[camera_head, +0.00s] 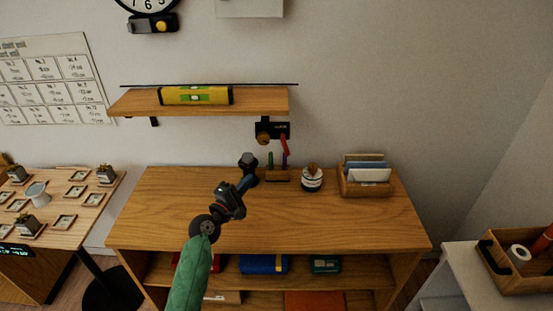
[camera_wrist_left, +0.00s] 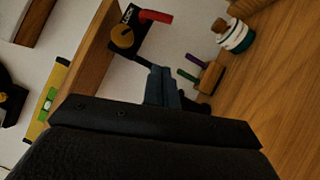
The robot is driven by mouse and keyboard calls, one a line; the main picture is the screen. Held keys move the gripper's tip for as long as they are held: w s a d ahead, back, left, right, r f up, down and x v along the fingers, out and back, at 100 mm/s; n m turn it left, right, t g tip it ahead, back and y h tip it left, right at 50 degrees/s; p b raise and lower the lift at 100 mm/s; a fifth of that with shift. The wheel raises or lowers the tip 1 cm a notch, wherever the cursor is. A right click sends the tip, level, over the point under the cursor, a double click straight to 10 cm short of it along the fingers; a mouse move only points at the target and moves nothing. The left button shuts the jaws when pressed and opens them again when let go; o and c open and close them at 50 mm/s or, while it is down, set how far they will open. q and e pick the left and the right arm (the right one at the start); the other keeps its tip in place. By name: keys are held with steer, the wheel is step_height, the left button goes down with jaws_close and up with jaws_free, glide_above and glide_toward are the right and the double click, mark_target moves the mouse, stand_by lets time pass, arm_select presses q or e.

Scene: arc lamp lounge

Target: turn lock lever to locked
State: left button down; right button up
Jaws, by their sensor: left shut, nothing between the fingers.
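The lock is a black plate (camera_head: 272,131) with a brass knob, on the wall just under the right end of the shelf. Its red lever (camera_head: 285,146) slants down from the plate's right side in the head view. In the left wrist view the plate (camera_wrist_left: 127,34) is at the top, with the red lever (camera_wrist_left: 155,16) pointing right. My left gripper (camera_head: 246,182) is shut and empty, over the cabinet top, below and left of the lever and apart from it. Its blue-grey fingers (camera_wrist_left: 163,86) show together in the wrist view. My right gripper is not in view.
The wooden shelf (camera_head: 250,103) holds a yellow spirit level (camera_head: 195,95). On the cabinet top (camera_head: 160,205) are a small holder with pens (camera_head: 278,175), a striped jar (camera_head: 312,180) and a letter box (camera_head: 365,187). The cabinet's front right is clear.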

mark_target(285, 145)
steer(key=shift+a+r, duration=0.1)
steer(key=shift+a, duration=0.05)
